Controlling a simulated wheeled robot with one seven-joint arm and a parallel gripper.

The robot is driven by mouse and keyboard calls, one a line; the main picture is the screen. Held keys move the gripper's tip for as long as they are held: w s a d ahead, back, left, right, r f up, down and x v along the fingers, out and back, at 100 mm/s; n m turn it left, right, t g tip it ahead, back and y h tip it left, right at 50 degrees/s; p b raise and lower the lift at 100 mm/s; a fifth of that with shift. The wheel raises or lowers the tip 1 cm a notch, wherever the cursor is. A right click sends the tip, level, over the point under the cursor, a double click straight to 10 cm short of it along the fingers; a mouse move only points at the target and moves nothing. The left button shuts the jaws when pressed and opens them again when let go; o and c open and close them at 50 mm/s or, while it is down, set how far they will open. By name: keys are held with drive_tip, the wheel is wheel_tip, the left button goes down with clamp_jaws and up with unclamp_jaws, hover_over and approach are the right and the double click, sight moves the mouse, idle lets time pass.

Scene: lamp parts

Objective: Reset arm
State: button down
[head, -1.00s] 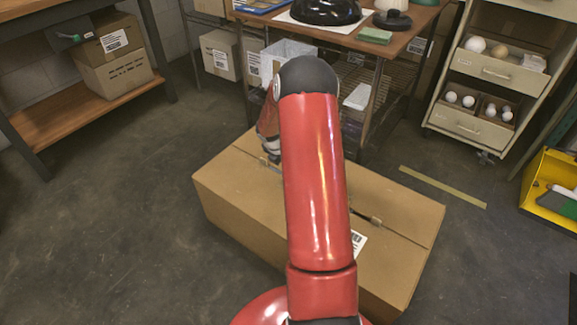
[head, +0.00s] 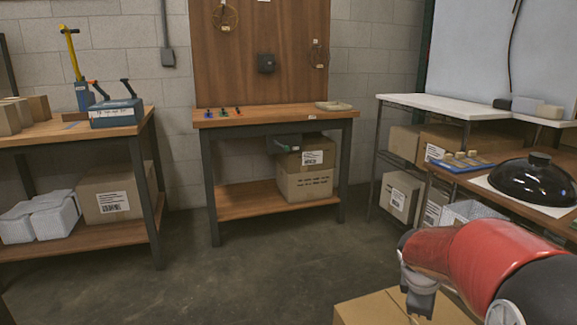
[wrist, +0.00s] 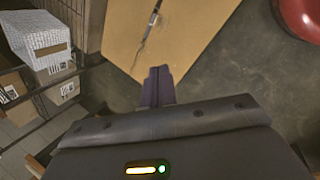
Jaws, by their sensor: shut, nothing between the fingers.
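My arm is red with dark joints and reaches in from the lower right of the head view. A grey part near its end shows over the carton, but the fingertips cannot be made out there. In the wrist view my gripper (wrist: 158,80) has its two dark fingers together, shut and empty. A corner of the carton (head: 375,309) also shows at the bottom of the head view. I cannot tell the gap between fingers and carton.
A wooden bench (head: 270,117) stands ahead with small tools on top. Another bench (head: 85,130) is at the left. On the right, a table holds a black dome shade (head: 523,178) near my arm. Bare floor (head: 250,275) lies in the middle.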

drive_tip(key=s+a+r+m+t+y, duration=0.1)
drive_tip(key=s+a+m, duration=0.4)
drive_tip(key=s, duration=0.5)
drive_tip(key=s+a+r+m+t+y, duration=0.1)
drive_tip(key=s+a+r+m+y, duration=0.2)
drive_tip(key=s+a+r+m, duration=0.3)
drive_tip(key=s+a, duration=0.3)
drive_tip(key=shift+s+a+r+m+t, duration=0.2)
drive_tip(key=shift+s+a+m+t, duration=0.1)
drive_tip(key=shift+s+a+t, duration=0.1)
